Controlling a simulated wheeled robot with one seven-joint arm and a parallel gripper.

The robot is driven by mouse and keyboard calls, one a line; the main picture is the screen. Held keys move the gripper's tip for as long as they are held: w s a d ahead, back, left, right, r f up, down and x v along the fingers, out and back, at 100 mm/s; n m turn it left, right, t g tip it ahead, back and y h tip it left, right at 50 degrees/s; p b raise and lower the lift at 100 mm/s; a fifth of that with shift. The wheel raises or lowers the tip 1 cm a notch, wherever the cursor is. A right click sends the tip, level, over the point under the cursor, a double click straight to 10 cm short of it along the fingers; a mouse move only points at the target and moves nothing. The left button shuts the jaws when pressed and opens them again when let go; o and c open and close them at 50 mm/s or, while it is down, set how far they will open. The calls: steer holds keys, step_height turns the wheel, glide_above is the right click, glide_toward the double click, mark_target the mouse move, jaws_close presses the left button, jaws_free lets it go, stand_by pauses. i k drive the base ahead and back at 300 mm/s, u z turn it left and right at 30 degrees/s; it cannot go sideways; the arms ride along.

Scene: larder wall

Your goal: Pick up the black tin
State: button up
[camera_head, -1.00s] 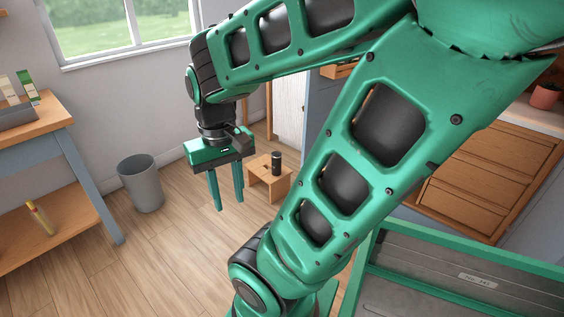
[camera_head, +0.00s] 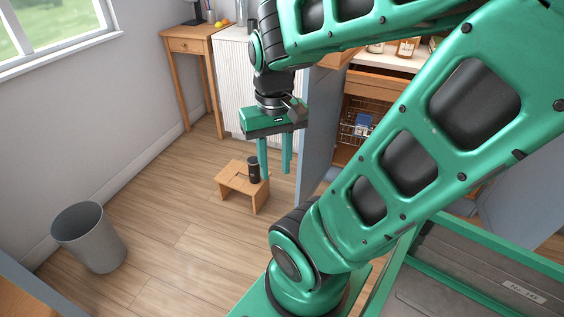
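The black tin (camera_head: 253,170) stands upright on a small wooden stool (camera_head: 229,181) on the floor. My gripper (camera_head: 275,178) points down with its two green fingers apart and nothing between them. In the picture its left finger is just right of the tin's upper part and may overlap its edge. I cannot tell how far the fingers are from the tin in depth. My arm comes in from the right.
A grey bin (camera_head: 90,238) stands on the floor at the left. A wooden side table (camera_head: 190,46) and a white ribbed cabinet (camera_head: 232,75) stand at the back. A blue-grey panel (camera_head: 318,125) rises right of the gripper. The wooden floor (camera_head: 150,200) left of the stool is clear.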

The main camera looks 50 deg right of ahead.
mark_target(254, 168)
steer(key=z, duration=0.65)
steer(key=i, duration=0.9)
steer(key=z, duration=0.6)
